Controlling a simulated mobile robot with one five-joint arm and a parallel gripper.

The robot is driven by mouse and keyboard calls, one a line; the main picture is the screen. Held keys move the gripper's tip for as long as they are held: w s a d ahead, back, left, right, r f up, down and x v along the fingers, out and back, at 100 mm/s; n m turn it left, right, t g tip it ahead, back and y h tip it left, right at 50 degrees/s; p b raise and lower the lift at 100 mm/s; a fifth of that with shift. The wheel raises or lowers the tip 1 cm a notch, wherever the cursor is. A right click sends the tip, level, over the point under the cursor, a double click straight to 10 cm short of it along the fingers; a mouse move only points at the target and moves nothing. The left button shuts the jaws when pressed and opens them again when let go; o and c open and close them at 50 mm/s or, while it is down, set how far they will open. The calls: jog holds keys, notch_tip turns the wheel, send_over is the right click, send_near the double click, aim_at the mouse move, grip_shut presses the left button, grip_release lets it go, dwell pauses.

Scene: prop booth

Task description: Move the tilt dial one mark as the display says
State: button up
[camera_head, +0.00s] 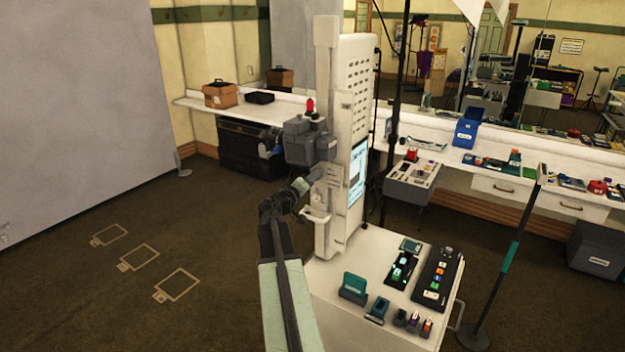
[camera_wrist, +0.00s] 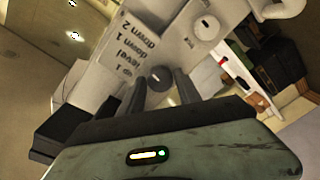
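A dark grey round dial (camera_wrist: 158,76) shows in the wrist view, beside a pale plate (camera_wrist: 125,62) printed "up 1", "level", "down 1" and "down 2". My gripper (camera_wrist: 161,88) is open, with one dark finger on each side of the dial; I cannot tell whether they touch it. In the head view my gripper (camera_head: 307,184) is at the tall white column (camera_head: 328,110), just below the grey camera-like unit (camera_head: 305,142). The dial is not clear there. The blue-white display (camera_head: 357,174) on the column's side is too oblique to read.
A second, light round knob (camera_wrist: 206,27) lies beyond the dial in the wrist view. A white cart top (camera_head: 345,290) with several small devices stands below the column. A dark stand pole (camera_head: 505,255) is at the right. Open floor (camera_head: 120,310) lies left.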

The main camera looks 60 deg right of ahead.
grip_shut()
jog(key=shift+n, duration=2)
jog(key=o, duration=0.6)
grip_release()
jog(key=shift+c, duration=0.2)
jog(key=shift+a, duration=0.15)
jog(key=a, duration=0.7)
jog(key=shift+a, duration=0.3)
jog(key=shift+s, duration=0.1)
